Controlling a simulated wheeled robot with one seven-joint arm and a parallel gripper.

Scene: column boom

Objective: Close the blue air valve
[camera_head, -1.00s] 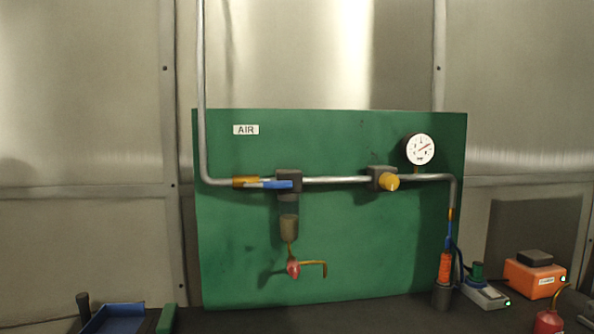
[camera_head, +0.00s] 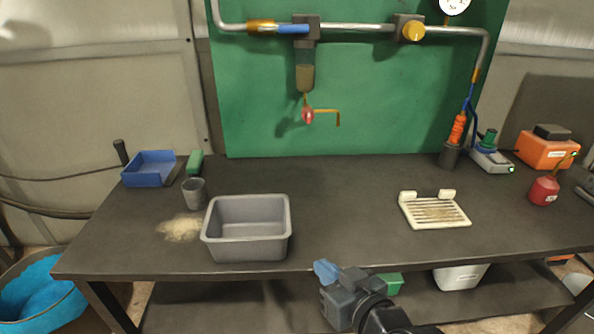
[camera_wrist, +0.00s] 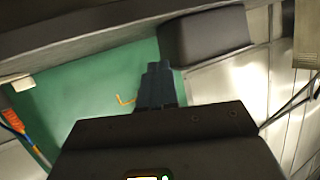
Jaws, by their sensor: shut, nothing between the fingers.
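The blue air valve handle (camera_head: 293,29) lies along the horizontal steel pipe, in line with it, at the upper part of the head view. Its brass body (camera_head: 262,27) sits to its left on the pipe. My gripper (camera_head: 325,271), with blue fingertips, is low in the head view at the bench's front edge, far below the valve and apart from it. It is shut and empty. In the wrist view my shut fingers (camera_wrist: 158,68) show against the green board (camera_wrist: 90,85); the valve handle cannot be made out there.
The bench holds a grey bin (camera_head: 247,256), a grey cup (camera_head: 194,193), a blue tray (camera_head: 150,169), a white slatted dish (camera_head: 433,211) and a red oil can (camera_head: 543,191). A red drain tap (camera_head: 308,116) hangs under the filter. The bench middle behind the bin is clear.

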